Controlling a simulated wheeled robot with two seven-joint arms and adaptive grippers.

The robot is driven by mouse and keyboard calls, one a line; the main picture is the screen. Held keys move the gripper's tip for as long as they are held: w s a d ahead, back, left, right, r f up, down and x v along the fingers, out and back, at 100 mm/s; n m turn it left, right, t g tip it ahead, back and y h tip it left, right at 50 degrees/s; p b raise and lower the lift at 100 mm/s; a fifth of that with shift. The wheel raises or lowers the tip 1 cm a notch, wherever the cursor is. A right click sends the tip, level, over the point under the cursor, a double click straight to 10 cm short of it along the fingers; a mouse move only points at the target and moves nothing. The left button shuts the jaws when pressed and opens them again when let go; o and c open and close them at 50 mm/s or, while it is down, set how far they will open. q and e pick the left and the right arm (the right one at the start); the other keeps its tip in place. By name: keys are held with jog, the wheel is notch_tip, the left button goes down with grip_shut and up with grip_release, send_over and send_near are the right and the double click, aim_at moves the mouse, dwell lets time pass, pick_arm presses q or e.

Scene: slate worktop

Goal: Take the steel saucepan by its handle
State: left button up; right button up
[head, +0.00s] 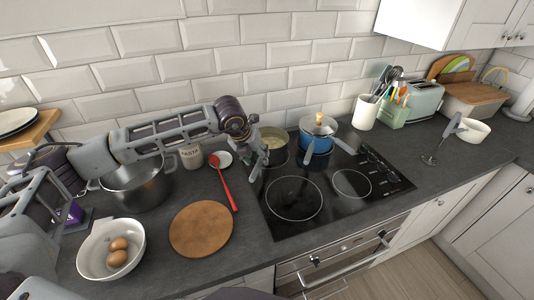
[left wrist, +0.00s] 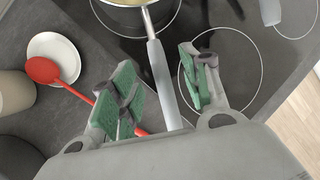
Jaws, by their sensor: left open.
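The steel saucepan (head: 273,136) stands on the back left of the black hob, with pale contents. Its grey handle (left wrist: 163,85) points toward me; in the left wrist view the pan (left wrist: 128,17) is cut off at the top edge. My left gripper (head: 259,160) is open at the handle, partly covering it in the head view. In the left wrist view its green-padded fingers (left wrist: 158,78) stand on either side of the handle, with gaps showing on both sides. My right gripper is not in view.
A blue lidded pan (head: 316,143) stands right of the saucepan, its handle pointing forward right. A red spoon (head: 223,182) rests on a white dish (head: 224,158) to the left. A round board (head: 201,229) and an egg bowl (head: 86,262) lie nearer. The front hob rings are clear.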

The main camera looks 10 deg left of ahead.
aim_at(259, 161)
pick_arm(q)
jog(key=shift+p+x, duration=0.7)
jog(key=shift+x, duration=1.2)
jog(key=shift+w+f, duration=0.15)
jog(key=shift+f, duration=0.5)
jog(key=shift+c, duration=0.2)
grip_shut()
jog(key=shift+r, duration=0.1)
